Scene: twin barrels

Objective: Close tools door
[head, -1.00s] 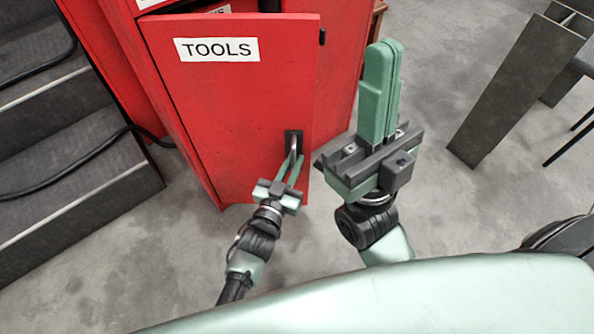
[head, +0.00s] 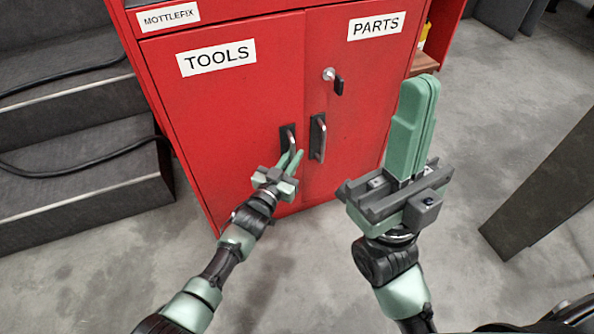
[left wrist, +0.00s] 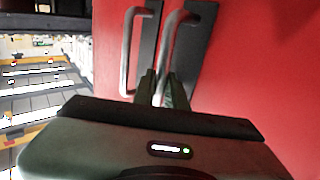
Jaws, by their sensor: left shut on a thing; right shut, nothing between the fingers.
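The red tools door (head: 225,110), with its TOOLS label, is on the left half of the cabinet front. In the head view it looks flush, or nearly so, with the parts door (head: 362,85) to its right. My left gripper (head: 291,162) is shut on the tools door handle (head: 290,136) near that door's right edge. In the left wrist view, the fingers (left wrist: 161,90) close around the curved metal tools handle (left wrist: 172,50). My right gripper (head: 410,125) is shut and empty, held up in front of the parts door's right side.
The parts door handle (head: 318,138) is close beside the tools handle, with a key lock (head: 332,76) above. Dark steps (head: 80,165) with a cable stand at the left. A grey slab-like beam (head: 545,195) stands at the right. The floor in front is clear.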

